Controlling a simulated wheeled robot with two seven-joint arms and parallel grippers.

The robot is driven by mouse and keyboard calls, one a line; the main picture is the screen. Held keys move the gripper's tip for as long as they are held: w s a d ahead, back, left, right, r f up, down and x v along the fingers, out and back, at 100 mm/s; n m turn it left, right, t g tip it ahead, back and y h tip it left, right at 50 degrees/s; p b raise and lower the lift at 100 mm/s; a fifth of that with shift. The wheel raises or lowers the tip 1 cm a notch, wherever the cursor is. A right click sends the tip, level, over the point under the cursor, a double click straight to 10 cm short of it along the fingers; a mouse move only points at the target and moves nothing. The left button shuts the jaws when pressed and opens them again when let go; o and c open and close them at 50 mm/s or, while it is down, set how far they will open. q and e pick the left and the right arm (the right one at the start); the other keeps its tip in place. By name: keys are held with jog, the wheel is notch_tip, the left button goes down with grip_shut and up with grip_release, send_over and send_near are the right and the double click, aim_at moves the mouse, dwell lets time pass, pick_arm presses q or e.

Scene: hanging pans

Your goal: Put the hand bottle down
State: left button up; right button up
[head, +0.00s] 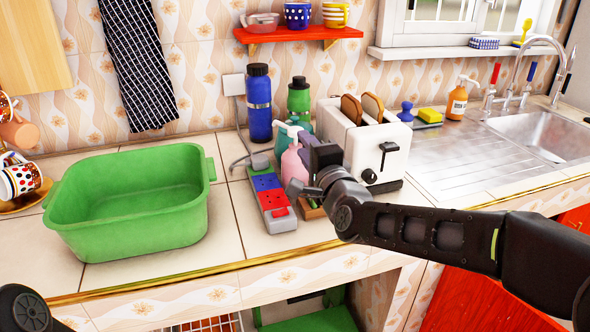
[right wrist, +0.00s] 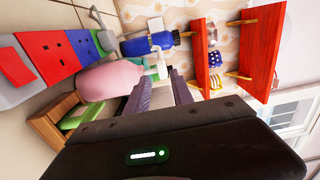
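The pink hand bottle (head: 294,165) stands on the counter beside the power strip, left of the toaster. It also shows in the right wrist view (right wrist: 108,80), lying sideways because that picture is turned. My right gripper (head: 312,155) is at its right side, near its upper part. In the wrist view the two fingers of my right gripper (right wrist: 160,88) are apart with a visible gap, and the bottle's pump top shows near their tips. Whether they touch the bottle is unclear. My left gripper is not visible; only a dark part of my arm shows at lower left.
A power strip (head: 270,198) and green tub (head: 130,236) are to the left. A white toaster (head: 385,150) stands close on the right. Behind are a blue flask (head: 258,105) and a green bottle (head: 299,97). A wooden tray (right wrist: 42,128) is beside the bottle.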

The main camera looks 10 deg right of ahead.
jog(key=shift+w, duration=0.15)
jog(key=shift+w+a+p, duration=0.2)
jog(key=shift+w+p, duration=0.4)
jog(key=shift+w, duration=2)
jog(key=shift+c, duration=0.6)
grip_shut()
